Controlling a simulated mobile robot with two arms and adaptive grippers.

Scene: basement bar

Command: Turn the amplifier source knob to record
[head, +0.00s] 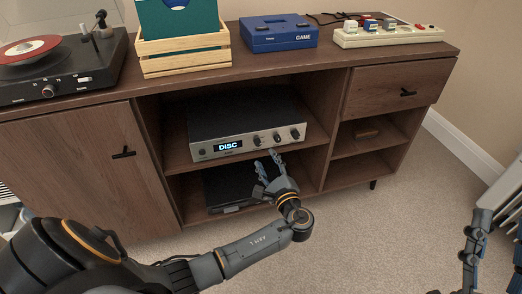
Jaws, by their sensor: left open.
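The amplifier (246,125) is a silver-fronted box with a black top, sitting on the upper middle shelf of a brown wooden cabinet. Its lit display (229,146) reads "DISC". Several dark knobs sit on the right part of its front; the rightmost knob (295,133) looks larger than the others. Which knob is the source knob I cannot tell from any label. My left gripper (265,163) is open and empty, just below and in front of the knobs, apart from them as far as I can see. My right gripper (470,248) is at the lower right, far from the amplifier.
A black device (225,187) lies on the shelf below, partly behind my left gripper. A turntable (62,66), a record crate (182,55), a blue case (279,33) and a beige console (388,35) stand on the cabinet top (240,72). Carpet (370,235) in front is clear.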

